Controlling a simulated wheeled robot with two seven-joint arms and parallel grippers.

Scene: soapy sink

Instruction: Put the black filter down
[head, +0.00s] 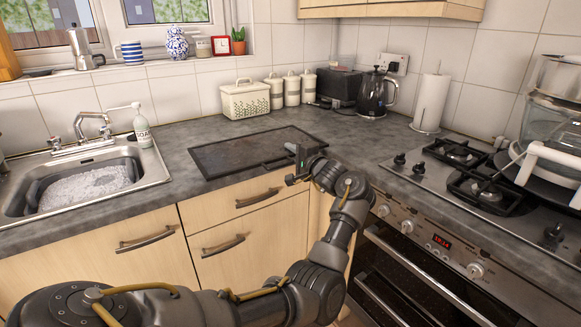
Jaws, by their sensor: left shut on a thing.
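The black filter (240,151) is a flat, dark rectangular panel with a dark rim. It lies flat over the grey worktop between the sink and the hob. I cannot tell whether its whole underside touches the worktop. My left gripper (296,166) is at the filter's front right side, by its handle, and is shut on it. The jaws partly hide the grip point. My right gripper is not in view.
The sink (150,165) with suds is at the left and the gas hob (430,178) at the right. A cream bread bin (245,101), canisters (292,90) and a black kettle (373,95) stand behind. Bare worktop (190,137) surrounds the filter.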

